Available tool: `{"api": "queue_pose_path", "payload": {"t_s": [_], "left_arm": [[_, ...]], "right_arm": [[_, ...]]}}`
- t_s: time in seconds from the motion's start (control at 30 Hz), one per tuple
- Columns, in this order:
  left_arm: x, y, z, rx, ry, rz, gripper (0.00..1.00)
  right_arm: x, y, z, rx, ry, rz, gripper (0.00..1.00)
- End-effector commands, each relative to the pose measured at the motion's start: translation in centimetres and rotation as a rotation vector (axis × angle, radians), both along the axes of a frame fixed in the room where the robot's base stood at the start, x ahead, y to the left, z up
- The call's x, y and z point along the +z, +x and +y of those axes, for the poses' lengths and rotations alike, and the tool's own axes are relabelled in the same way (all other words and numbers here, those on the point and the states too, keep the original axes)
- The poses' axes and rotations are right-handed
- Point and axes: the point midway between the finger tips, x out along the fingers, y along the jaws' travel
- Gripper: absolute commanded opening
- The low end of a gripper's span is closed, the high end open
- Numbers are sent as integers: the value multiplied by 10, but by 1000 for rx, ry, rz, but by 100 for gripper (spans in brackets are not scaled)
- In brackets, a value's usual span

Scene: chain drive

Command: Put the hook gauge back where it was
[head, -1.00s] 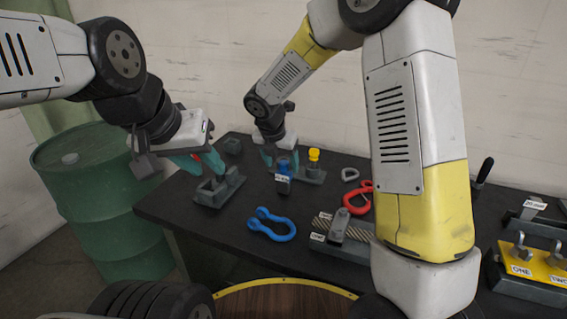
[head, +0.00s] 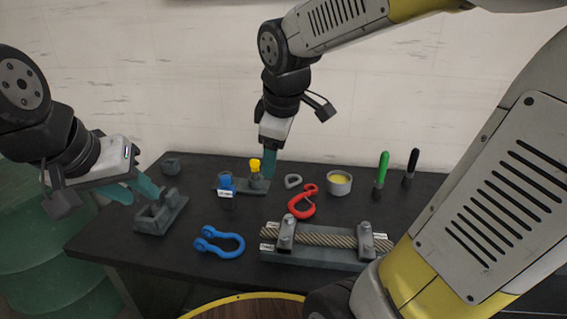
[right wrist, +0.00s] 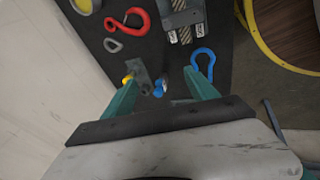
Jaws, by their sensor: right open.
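A gauge with a blue grip and a white label (head: 226,186) and one with a yellow grip (head: 255,166) stand upright at a small grey stand (head: 262,184). I cannot read which is the hook gauge. My right gripper (head: 270,164) hangs beside the yellow grip. In the right wrist view its fingers (right wrist: 160,98) are open and apart, with the yellow grip (right wrist: 128,80) and the blue one (right wrist: 159,90) beyond them. My left gripper (head: 134,190) has its fingers apart and empty, close to a grey fixture (head: 160,214).
A blue shackle (head: 218,241), a red hook (head: 302,203), a grey ring (head: 293,181) and a tin (head: 339,183) lie around the stand. A clamped rope block (head: 315,256) is in front. Green (head: 382,172) and black (head: 411,167) handles stand at the back right.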

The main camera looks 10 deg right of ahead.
Motion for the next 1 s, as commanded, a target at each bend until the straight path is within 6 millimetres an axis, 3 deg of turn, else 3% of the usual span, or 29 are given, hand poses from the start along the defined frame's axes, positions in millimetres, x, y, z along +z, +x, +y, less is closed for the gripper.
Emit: {"api": "queue_pose_path", "payload": {"t_s": [0.1, 0.33, 0.5, 1.0], "left_arm": [[0, 0, 0, 0, 0, 0, 32], [0, 0, 0, 0, 0, 0, 32], [0, 0, 0, 0, 0, 0, 32], [0, 0, 0, 0, 0, 0, 32]], "right_arm": [[9, -41, -18, -355, 225, -26, 67], [10, -88, -27, -806, 550, -23, 67], [9, -97, -27, -904, 625, -15, 67], [10, -97, -27, -906, 626, -15, 67]]}}
